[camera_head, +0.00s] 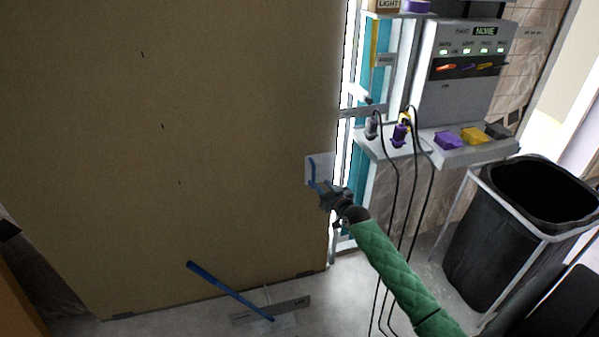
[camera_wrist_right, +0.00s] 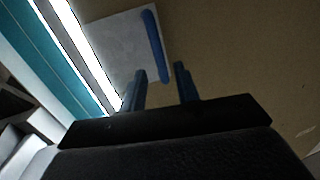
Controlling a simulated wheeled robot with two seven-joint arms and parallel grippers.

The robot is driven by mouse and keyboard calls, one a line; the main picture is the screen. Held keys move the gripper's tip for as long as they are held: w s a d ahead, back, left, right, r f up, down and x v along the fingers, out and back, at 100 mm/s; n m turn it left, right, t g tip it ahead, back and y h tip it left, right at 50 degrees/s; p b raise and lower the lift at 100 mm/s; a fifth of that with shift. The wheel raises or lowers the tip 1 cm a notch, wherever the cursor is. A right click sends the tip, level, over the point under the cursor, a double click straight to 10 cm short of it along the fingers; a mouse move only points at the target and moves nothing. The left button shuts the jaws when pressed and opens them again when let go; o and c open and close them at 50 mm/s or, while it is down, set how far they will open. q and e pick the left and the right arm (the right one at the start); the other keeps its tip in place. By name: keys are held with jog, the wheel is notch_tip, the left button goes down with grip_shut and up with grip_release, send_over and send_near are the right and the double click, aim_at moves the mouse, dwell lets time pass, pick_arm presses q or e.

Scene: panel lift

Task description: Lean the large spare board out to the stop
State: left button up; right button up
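The large brown board (camera_head: 180,150) fills the left and middle of the head view, standing nearly upright. A pale plate (camera_head: 318,170) with a blue handle (camera_head: 311,172) is on its right edge. My right gripper (camera_head: 322,190) is just below and beside this handle. In the right wrist view my right gripper (camera_wrist_right: 162,88) has its two dark blue fingers apart. The blue handle (camera_wrist_right: 154,45) lies ahead, its lower end showing between the fingertips, with gaps visible on both sides. My left gripper is not in view.
A blue bar (camera_head: 230,290) slants down to a grey plate (camera_head: 271,310) at the board's foot. On the right are a grey panel with plugs (camera_head: 462,80), hanging black cables (camera_head: 397,200) and a black bin (camera_head: 485,245). Floor shows between board and bin.

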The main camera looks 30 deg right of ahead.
aim_at(314, 173)
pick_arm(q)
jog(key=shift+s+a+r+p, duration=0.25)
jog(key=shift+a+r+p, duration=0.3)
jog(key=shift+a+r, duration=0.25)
pick_arm(e)
jog(key=shift+t, duration=0.4)
jog(key=shift+w+d+r, duration=0.1)
jog(key=shift+w+r, duration=0.1)
jog(key=shift+w, duration=1.1)
jog(key=shift+w+d+r, duration=0.1)
jog(key=shift+w+r, duration=0.15)
jog(key=shift+w, duration=1)
jog(key=shift+w+d+r, duration=0.1)
jog(key=shift+w+r, duration=0.1)
jog(key=shift+w, duration=1.1)
grip_shut()
